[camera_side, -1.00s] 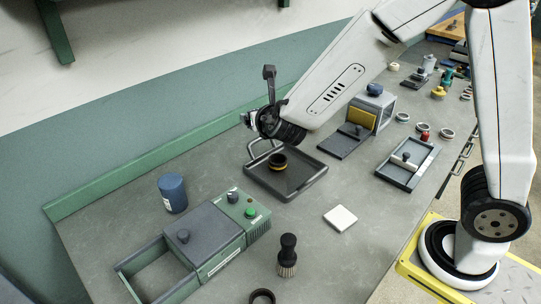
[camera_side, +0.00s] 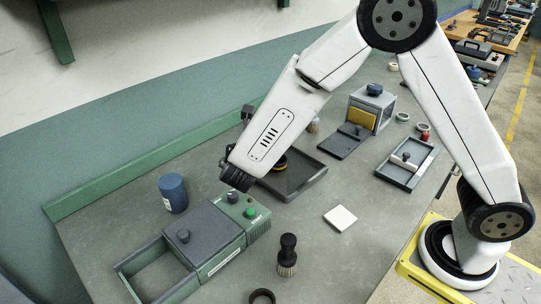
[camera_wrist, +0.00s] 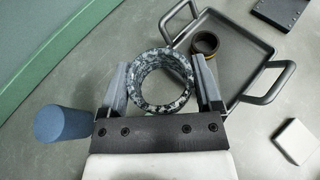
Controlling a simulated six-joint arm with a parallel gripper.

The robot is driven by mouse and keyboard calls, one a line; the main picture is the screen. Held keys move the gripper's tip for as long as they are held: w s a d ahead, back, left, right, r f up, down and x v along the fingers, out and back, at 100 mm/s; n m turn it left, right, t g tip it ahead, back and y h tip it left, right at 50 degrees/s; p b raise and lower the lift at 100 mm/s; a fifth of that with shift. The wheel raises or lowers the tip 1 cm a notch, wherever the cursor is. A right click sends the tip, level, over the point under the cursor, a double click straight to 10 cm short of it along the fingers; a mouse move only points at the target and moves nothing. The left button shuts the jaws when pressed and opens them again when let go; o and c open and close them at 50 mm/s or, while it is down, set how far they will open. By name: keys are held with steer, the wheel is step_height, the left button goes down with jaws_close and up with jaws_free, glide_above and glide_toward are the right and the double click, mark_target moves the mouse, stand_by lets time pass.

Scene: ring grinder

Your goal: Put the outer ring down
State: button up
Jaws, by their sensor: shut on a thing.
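The outer ring, a speckled grey and black ring (camera_wrist: 135,86), sits between the two fingers of my gripper (camera_wrist: 160,63) in the wrist view. The fingers are shut on it from both sides. Bench surface shows through its hole, just beside the dark tray (camera_wrist: 237,84). I cannot tell its height above the bench.
A blue cylinder (camera_side: 172,192) stands to the left. A green and grey box with knobs (camera_side: 215,235), a brush (camera_side: 288,255) and a white square pad (camera_side: 340,217) are nearby. The tray has raised wire handles. Bare bench lies between cylinder and tray.

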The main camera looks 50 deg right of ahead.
steer(key=w+f, duration=0.4)
steer(key=w, duration=0.5)
glide_above(214, 177)
steer(key=s, duration=0.2)
steer(key=f, duration=0.4)
steer(key=shift+w, duration=0.2)
steer(key=shift+w+f, duration=0.55)
steer(key=shift+f, duration=0.1)
steer(key=shift+w+f, duration=0.2)
steer(key=shift+f, duration=1.55)
steer(key=shift+f, duration=0.25)
steer(key=shift+f, duration=0.15)
